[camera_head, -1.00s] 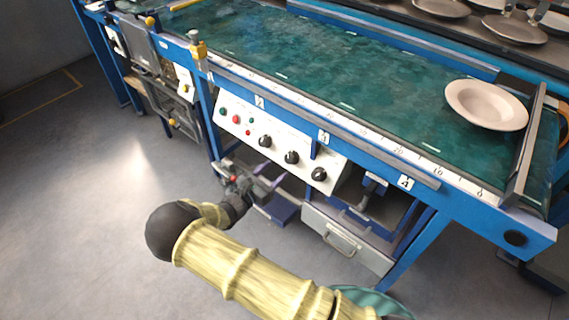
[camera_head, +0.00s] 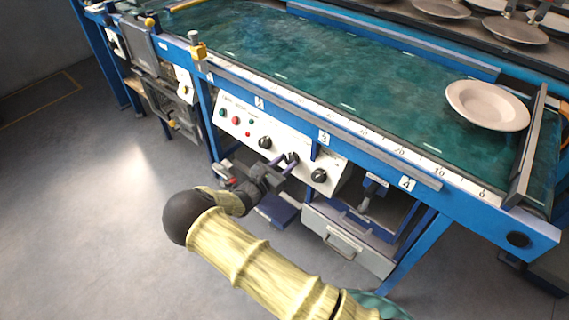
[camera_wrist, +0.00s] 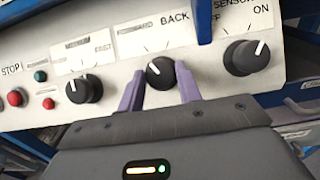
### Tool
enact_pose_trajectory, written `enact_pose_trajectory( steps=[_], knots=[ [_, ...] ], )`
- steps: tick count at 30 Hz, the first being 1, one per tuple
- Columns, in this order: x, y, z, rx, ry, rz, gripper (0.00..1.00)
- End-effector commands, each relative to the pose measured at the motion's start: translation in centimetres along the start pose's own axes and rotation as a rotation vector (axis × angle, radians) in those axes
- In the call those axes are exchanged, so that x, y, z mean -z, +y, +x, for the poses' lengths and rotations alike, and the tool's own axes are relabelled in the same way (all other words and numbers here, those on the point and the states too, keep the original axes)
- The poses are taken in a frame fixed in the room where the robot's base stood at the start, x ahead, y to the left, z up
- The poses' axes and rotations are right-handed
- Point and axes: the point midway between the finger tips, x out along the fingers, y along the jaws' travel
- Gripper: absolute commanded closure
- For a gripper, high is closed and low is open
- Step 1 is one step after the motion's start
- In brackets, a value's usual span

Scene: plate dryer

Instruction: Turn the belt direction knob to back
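The belt direction knob (camera_wrist: 160,73) is the black middle knob on the white control panel, below a label whose right end reads BACK. Its white mark points up and slightly left, away from the BACK side. In the head view the knob (camera_head: 291,158) is partly covered by my gripper. My gripper (camera_wrist: 159,68) is open, with one purple finger on each side of the knob. The fingertips reach about level with the knob, and I cannot tell whether they touch it. In the head view my gripper (camera_head: 283,163) is at the panel.
A second black knob (camera_wrist: 84,89) is to the left, and a third (camera_wrist: 246,57) near ON to the right. Red and green buttons (camera_wrist: 16,97) lie farther left. A plate (camera_head: 487,105) rests on the green belt (camera_head: 330,70). A grey drawer (camera_head: 345,238) is below the panel.

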Motion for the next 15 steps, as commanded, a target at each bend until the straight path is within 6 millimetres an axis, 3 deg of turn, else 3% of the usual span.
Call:
enact_pose_trajectory(
  steps=[15],
  knots=[
    [0.04, 0.26, -0.01, 0.060, -0.001, 0.111, 0.89]
  ],
)
